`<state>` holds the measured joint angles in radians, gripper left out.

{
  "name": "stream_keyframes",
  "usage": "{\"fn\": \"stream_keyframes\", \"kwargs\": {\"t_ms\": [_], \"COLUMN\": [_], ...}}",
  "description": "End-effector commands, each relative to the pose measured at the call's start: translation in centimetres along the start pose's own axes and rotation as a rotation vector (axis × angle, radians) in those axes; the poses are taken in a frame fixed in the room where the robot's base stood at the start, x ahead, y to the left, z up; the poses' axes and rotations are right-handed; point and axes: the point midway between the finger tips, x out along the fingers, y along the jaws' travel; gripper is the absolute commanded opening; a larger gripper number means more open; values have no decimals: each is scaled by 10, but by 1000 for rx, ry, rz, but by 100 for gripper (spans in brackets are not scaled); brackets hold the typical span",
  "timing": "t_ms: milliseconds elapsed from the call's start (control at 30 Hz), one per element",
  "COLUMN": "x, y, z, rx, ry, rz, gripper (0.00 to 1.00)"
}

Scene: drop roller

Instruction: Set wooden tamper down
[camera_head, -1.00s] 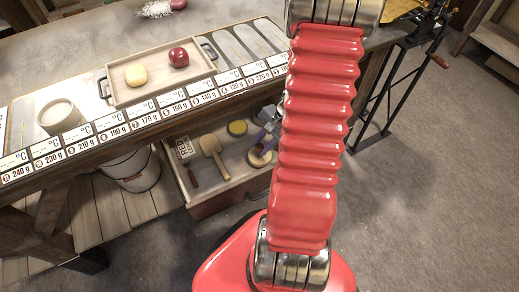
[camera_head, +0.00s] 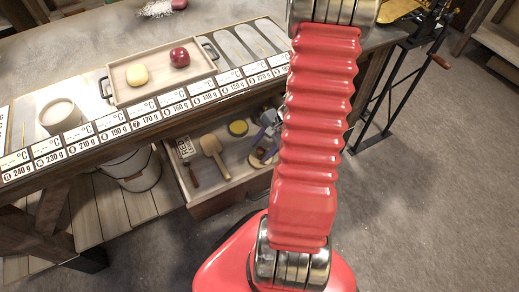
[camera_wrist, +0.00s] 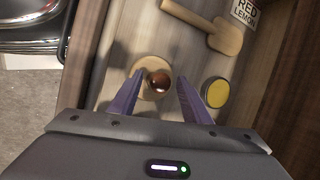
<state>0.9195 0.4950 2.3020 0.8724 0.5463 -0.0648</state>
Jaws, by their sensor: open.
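The wooden tamper (camera_wrist: 154,91) stands upright in the open drawer, a round pale wood disc with a shiny dark brown knob on top. It also shows in the head view (camera_head: 260,156), beside my arm. My gripper (camera_wrist: 161,80) is open, with its two purple-grey fingers on either side of the knob and a gap to each side. In the head view my gripper (camera_head: 268,136) is small and partly hidden by my red arm.
The drawer (camera_head: 225,193) also holds a wooden paddle (camera_head: 213,156), a yellow-topped round tin (camera_wrist: 215,93) and a "RED LEMON" labelled item (camera_wrist: 244,12). The drawer wall (camera_wrist: 92,50) is close by. Above is the counter with a tray (camera_head: 125,97) and a cup (camera_head: 60,115).

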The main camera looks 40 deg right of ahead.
Motion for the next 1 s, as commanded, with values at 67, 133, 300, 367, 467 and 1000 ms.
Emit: {"fn": "stream_keyframes", "kwargs": {"t_ms": [67, 133, 300, 367, 467, 1000], "x": [0, -1, -9, -14, -26, -100], "y": [0, 0, -1, -1, -1, -1], "z": [0, 0, 0, 0, 0, 0], "rx": [0, 0, -2, -1, -1, -1], "ry": [0, 0, 2, 1, 2, 2], "rz": [0, 0, -2, -3, -3, -3], "gripper": [44, 44, 44, 44, 44, 44]}}
